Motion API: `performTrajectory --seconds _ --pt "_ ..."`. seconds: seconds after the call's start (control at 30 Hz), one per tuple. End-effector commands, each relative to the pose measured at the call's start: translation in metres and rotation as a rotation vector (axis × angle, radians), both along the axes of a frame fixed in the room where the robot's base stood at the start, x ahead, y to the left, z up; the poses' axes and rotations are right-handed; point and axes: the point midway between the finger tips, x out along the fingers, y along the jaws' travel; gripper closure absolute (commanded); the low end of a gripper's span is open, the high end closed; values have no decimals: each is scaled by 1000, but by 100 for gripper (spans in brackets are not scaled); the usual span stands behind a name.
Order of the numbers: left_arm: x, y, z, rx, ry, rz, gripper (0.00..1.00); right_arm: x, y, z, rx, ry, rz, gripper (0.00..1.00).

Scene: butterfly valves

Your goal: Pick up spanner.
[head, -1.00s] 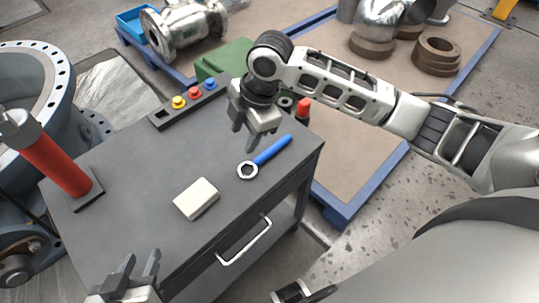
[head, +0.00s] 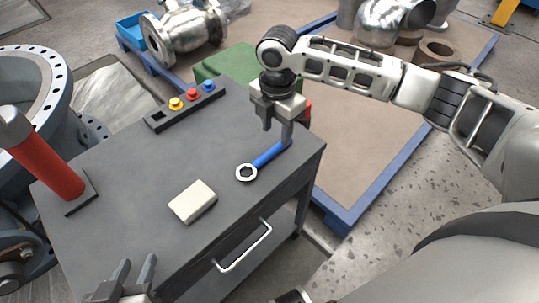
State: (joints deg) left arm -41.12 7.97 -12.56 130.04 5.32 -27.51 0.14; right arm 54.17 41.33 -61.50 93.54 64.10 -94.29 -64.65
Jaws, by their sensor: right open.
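The spanner (head: 266,157) lies on the dark top of the cart. It has a blue handle and a silver ring end (head: 246,173) that points to the lower left. My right gripper (head: 277,138) is open above the handle's far right end. One finger covers part of that end, and I cannot tell if it touches. My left gripper (head: 134,275) is at the bottom left, near the cart's front edge, with its fingers apart and nothing between them.
The cart top (head: 140,190) also holds a cream block (head: 193,201), a black rack (head: 186,105) with coloured knobs, and a red cylinder (head: 50,160) on a dark base. A red object (head: 307,108) is partly hidden behind my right gripper.

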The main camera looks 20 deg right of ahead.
Motion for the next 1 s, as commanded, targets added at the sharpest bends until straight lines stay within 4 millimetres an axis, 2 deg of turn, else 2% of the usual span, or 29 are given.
performTrajectory --seconds 0.17,0.4,0.53,0.73,0.9,1.0 --pt "0 0 -2 1 -3 -3 64 0 1 -14 -1 2 1 56" --pt "-1 0 -4 3 -13 -6 64 0 2 -49 0 1 1 56" --pt "-2 -1 -5 2 -12 -7 64 0 2 -56 0 0 2 56" --pt "-3 -1 -5 3 -9 -8 64 0 2 -56 -1 -1 2 56" --pt "-3 -1 -5 4 -9 -8 64 0 1 -56 -1 -1 1 100" --pt "-3 -1 -5 4 -9 -8 64 0 2 -55 1 -2 1 100"
